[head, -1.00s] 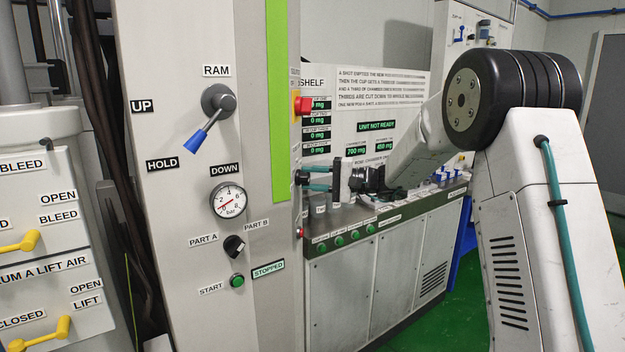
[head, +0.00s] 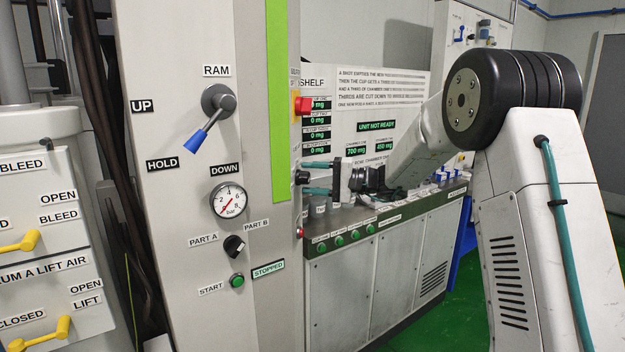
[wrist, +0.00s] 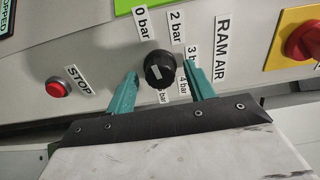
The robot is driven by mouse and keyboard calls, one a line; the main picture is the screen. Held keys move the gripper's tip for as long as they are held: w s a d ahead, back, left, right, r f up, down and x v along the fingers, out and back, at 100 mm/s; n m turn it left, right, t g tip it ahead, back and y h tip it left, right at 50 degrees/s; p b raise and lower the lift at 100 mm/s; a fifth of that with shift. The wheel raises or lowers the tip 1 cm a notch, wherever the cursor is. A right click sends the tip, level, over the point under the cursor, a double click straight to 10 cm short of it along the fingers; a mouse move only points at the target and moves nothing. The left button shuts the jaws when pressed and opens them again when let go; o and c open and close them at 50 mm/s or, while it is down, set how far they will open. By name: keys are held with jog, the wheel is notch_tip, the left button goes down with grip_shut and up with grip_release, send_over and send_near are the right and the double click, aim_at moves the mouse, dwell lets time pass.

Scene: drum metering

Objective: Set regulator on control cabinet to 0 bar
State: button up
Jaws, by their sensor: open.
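The regulator is a black round knob (wrist: 160,69) with a white mark, on the grey cabinet face (wrist: 100,45). Labels 0 bar (wrist: 143,22), 2 bar (wrist: 177,27), 3 bar (wrist: 193,60) and 4 bar (wrist: 183,87) surround it, with another partly hidden below. The mark lies on the knob's lower-left part; I cannot tell which label it matches. My gripper (wrist: 160,72) is open, with one teal finger on each side of the knob; contact is unclear. In the head view my gripper (head: 306,178) is at the cabinet's right side. The cabinet's front gauge (head: 229,201) has its needle pointing down-left, near the low end.
Near the knob are a red STOP button (wrist: 58,89) and a red switch on a yellow plate (wrist: 303,42). The cabinet front carries a blue RAM lever (head: 208,125), a part selector (head: 234,246) and a green start button (head: 237,280). A bench (head: 370,285) stands behind.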

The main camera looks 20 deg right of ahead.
jog(key=v, duration=0.7)
jog(key=shift+s+d, duration=0.15)
jog(key=shift+d, duration=0.25)
jog(key=s+a+f+g+h, duration=0.3)
jog(key=s+f+g, duration=0.1)
jog(key=s, duration=0.4)
jog(key=s+a+f+g+h, duration=0.2)
jog(key=s+f+g, duration=0.15)
jog(key=s, duration=0.45)
jog(key=s+n+h, duration=0.5)
jog(key=s+h, duration=0.6)
jog(key=s, duration=1.8)
jog(key=shift+s+d+r+t, duration=0.25)
jog(key=shift+d+r+t, duration=0.1)
jog(key=shift+d+r, duration=0.15)
